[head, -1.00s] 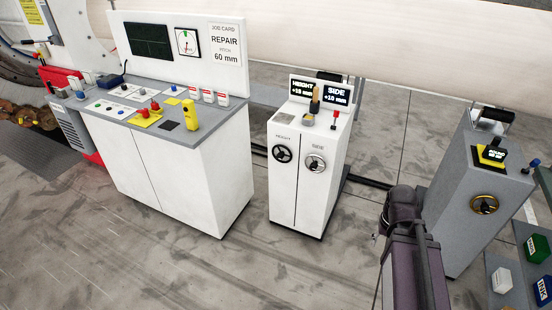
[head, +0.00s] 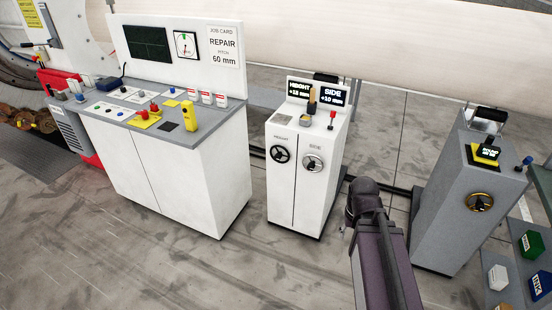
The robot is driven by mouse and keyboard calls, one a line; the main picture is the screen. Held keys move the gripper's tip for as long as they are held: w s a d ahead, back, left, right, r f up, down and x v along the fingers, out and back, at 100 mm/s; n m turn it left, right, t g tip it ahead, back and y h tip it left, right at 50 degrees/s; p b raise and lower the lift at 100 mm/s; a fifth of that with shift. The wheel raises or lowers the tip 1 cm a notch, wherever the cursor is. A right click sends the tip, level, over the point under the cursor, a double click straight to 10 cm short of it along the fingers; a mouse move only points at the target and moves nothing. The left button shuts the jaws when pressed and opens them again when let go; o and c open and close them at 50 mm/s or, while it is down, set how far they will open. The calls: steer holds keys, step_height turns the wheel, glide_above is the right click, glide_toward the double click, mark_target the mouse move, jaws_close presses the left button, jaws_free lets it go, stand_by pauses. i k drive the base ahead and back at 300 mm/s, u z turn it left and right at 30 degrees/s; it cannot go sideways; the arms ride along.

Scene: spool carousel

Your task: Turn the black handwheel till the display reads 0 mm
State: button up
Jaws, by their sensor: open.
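The black handwheel (head: 280,155) is on the left of the front of a white cabinet (head: 310,205), under a label that seems to read HEIGHT. The HEIGHT display (head: 299,91) on top shows what looks like +18 mm, though the digits are small. The SIDE display (head: 333,96) beside it reads +10 mm. A silver-grey handwheel (head: 313,163) is to the right of the black one. My arm stands in front and to the right of the cabinet, apart from the black wheel in the picture. My gripper cannot be made out; the arm seems to hide it.
A white control desk (head: 175,170) with buttons and a job card stands to the left. A grey cabinet (head: 450,200) with a black and brass wheel (head: 479,202) stands to the right. Coloured boxes (head: 530,245) are at lower right. The floor before the white cabinet is clear.

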mark_target(278, 155)
steer(key=z, duration=0.05)
steer(key=i, duration=0.95)
steer(key=u, duration=0.05)
